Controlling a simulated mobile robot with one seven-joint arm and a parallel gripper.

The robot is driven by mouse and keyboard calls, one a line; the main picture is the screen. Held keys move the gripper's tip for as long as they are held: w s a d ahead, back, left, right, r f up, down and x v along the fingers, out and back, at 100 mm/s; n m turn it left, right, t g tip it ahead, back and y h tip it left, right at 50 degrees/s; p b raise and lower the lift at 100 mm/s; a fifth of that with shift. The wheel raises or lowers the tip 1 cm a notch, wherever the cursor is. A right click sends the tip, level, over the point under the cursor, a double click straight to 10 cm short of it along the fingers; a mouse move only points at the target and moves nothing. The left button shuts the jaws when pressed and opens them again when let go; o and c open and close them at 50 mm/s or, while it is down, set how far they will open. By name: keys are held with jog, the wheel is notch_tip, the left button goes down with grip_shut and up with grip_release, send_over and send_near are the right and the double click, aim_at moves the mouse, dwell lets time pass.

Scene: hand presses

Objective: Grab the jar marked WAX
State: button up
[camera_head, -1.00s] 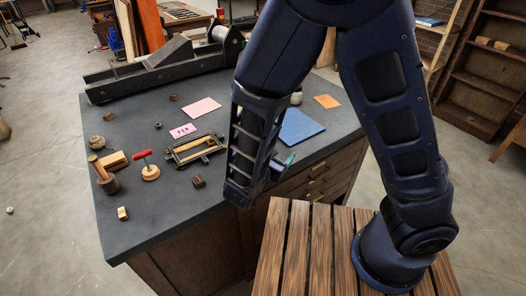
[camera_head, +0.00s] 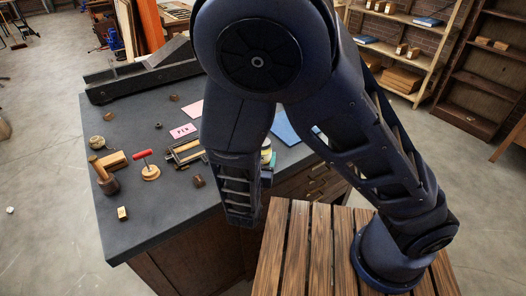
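No label reading WAX can be made out. A small pale and yellowish thing (camera_head: 266,151) shows just right of my forearm, mostly covered by it; I cannot tell whether it is a jar or what it is marked. My arm rises from the slatted wooden stand and bends down over the right part of the dark bench (camera_head: 150,215). My gripper is hidden behind my own arm links, so its opening and anything in it do not show.
A pink card marked PEN (camera_head: 183,131), a red-handled tool (camera_head: 148,166), a wooden mallet (camera_head: 103,175), small blocks and a frame (camera_head: 186,152) lie on the bench. A long dark press (camera_head: 140,75) stands at the back. The bench's front left is mostly clear.

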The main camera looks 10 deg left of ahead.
jog(key=shift+w, duration=2.7)
jog(key=c, duration=1.2)
jog(key=shift+r, duration=0.2)
